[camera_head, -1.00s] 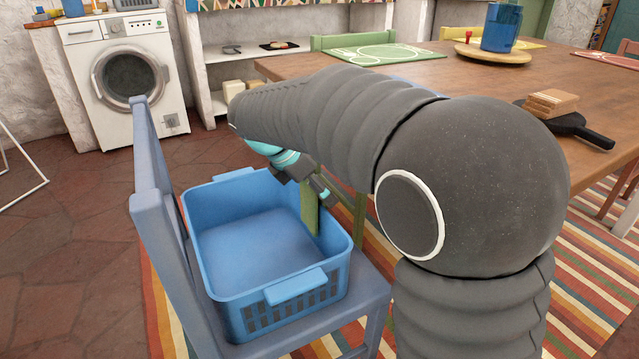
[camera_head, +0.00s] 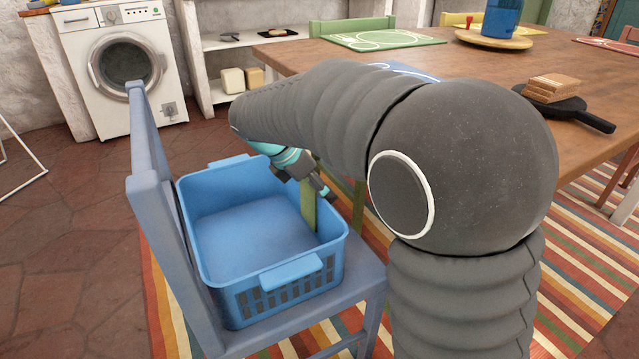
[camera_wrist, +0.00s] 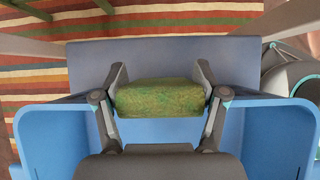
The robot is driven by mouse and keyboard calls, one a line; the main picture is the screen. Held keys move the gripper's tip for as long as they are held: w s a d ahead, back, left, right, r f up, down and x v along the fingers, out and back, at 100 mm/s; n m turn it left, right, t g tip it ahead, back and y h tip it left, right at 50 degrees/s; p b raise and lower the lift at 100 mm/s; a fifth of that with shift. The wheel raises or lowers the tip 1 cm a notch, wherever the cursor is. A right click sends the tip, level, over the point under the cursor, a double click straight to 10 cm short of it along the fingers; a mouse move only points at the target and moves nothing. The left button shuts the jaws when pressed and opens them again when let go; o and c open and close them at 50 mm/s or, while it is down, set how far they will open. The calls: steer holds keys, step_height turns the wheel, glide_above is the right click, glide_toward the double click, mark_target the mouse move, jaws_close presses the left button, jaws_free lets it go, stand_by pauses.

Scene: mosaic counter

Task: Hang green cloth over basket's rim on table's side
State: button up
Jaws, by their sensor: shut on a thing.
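The blue basket (camera_head: 290,300) stands on the seat of a blue chair. My gripper (camera_head: 324,192) is at the basket's right side, the side toward the table (camera_head: 470,72). It is shut on the green cloth (camera_wrist: 160,97), which shows as a thick folded green piece between the fingers in the wrist view. In the head view, a narrow green strip of the cloth (camera_head: 308,209) hangs down in front of the basket's inner right wall. In the wrist view the cloth lies across the line of the basket's rim (camera_wrist: 62,101). Whether it touches the rim, I cannot tell.
The blue chair (camera_head: 160,215) has its backrest left of the basket. A green chair stands partly hidden behind my arm, under the table edge. A dark pan (camera_head: 585,118) with a stack of brown slices (camera_head: 553,88) is on the table. The basket's interior looks empty otherwise.

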steer(key=shift+s+a+f, duration=0.1)
steer(key=shift+s+f, duration=0.05)
steer(key=shift+f, duration=0.45)
steer(key=o, duration=1.2)
steer(key=shift+r, duration=0.1)
